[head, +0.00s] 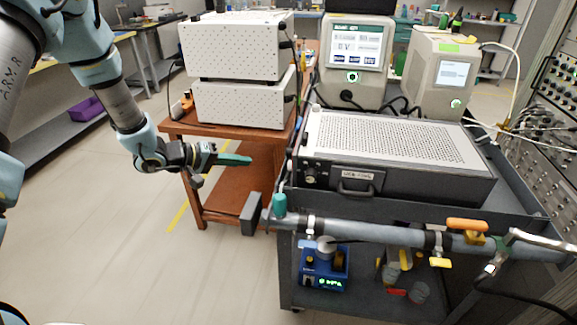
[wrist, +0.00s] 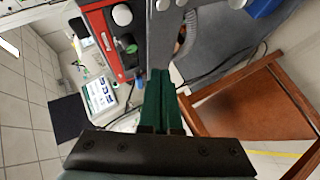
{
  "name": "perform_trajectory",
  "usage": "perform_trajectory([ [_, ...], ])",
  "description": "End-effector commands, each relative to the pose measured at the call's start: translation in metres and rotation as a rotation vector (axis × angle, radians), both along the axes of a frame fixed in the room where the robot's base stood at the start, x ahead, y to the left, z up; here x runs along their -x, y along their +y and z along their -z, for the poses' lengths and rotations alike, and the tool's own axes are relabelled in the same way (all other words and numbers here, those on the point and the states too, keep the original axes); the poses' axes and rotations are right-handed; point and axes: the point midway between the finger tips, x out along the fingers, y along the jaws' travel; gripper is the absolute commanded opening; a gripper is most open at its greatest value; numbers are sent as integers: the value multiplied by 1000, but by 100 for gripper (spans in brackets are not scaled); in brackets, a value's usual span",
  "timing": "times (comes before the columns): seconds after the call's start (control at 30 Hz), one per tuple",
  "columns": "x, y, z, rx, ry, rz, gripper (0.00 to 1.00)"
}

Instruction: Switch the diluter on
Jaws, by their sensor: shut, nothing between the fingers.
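No label that I can read says diluter, so I cannot tell for certain which unit it is. A wide grey box with a perforated top (head: 395,140) lies on the cart, with a handle and small controls on its dark front. In the wrist view a red panel (wrist: 102,32) bears a white round knob (wrist: 122,15) and a green control (wrist: 127,45); I cannot match it to a unit in the head view. My gripper (head: 248,160) has green fingers, shut and empty, in the air left of the grey box and apart from it. Its fingers show in the wrist view (wrist: 157,75).
A blue device with a lit display (head: 323,267) sits below. Two screened units (head: 357,60) (head: 440,72) stand behind. White perforated boxes (head: 236,47) stand on a brown table (head: 210,125). The left floor is free.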

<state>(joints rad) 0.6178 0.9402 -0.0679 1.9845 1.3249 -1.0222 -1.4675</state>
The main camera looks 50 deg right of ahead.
Motion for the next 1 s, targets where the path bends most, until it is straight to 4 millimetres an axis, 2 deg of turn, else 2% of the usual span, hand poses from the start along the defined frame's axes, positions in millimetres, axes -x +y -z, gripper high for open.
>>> perform_trajectory([
  [0.33,37,-23,4,0,-1,5,0],
  [0.6,62,-40,0,0,1,1,0],
  [1.0,72,-46,0,0,0,0,0],
])
